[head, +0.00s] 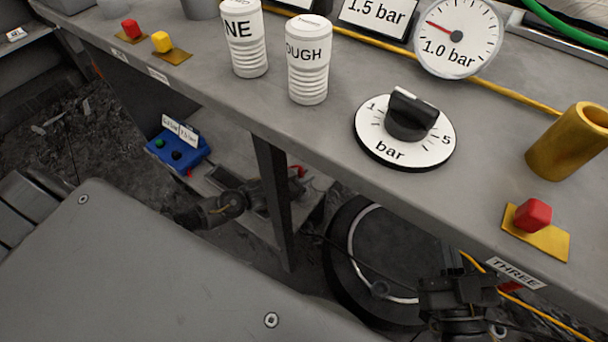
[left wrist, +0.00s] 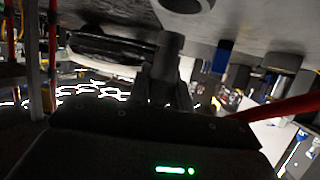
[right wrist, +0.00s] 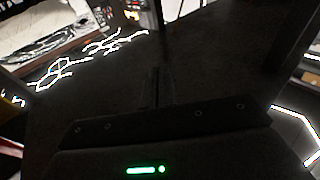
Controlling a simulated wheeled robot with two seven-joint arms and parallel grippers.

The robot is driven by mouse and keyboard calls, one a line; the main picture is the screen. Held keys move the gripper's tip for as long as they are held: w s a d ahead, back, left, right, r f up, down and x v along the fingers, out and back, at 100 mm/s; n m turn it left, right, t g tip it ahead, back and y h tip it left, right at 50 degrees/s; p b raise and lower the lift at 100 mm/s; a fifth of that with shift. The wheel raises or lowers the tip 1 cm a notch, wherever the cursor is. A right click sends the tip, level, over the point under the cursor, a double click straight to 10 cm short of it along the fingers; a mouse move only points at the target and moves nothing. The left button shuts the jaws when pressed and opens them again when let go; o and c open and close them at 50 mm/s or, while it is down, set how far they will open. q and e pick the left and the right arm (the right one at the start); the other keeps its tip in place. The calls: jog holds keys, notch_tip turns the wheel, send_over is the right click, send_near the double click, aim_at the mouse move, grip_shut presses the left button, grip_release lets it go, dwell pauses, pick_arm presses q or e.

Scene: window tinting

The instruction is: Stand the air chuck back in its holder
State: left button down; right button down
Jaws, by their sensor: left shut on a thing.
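A brass cup (head: 556,150), which looks like the holder, stands upright on the bench at the right. Its open top shows nothing standing in it. My left gripper (head: 262,192) is low beneath the bench, partly behind a bench leg and well below and left of the cup. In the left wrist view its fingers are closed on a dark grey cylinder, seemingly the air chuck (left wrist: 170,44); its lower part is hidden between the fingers. My right gripper (head: 455,268) is low at the bench's front edge. In the right wrist view its dark fingers (right wrist: 155,85) look closed with nothing between them.
The grey bench (head: 310,140) carries a dial knob (head: 408,118), two white canisters (head: 307,65), a gauge (head: 458,38) and a red button (head: 533,215). A bench leg (head: 275,200) stands beside my left gripper. A tyre (head: 345,265) and an orange hose (head: 545,315) are below.

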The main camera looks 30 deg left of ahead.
pick_arm(q)
jog(key=shift+f, duration=0.6)
pick_arm(e)
jog(key=shift+s+a+r+n+t+y, duration=0.2)
jog(key=shift+s+r+t+y, duration=0.1)
jog(key=shift+r+y, duration=0.25)
jog(key=shift+s+a+r+n+t+y, duration=0.1)
jog(key=shift+s+a+r+t+y, duration=0.15)
jog(key=shift+r+y, duration=0.3)
pick_arm(q)
jog(key=shift+p, duration=0.45)
pick_arm(e)
jog(key=shift+d+r, duration=0.1)
jog(key=shift+r, duration=0.7)
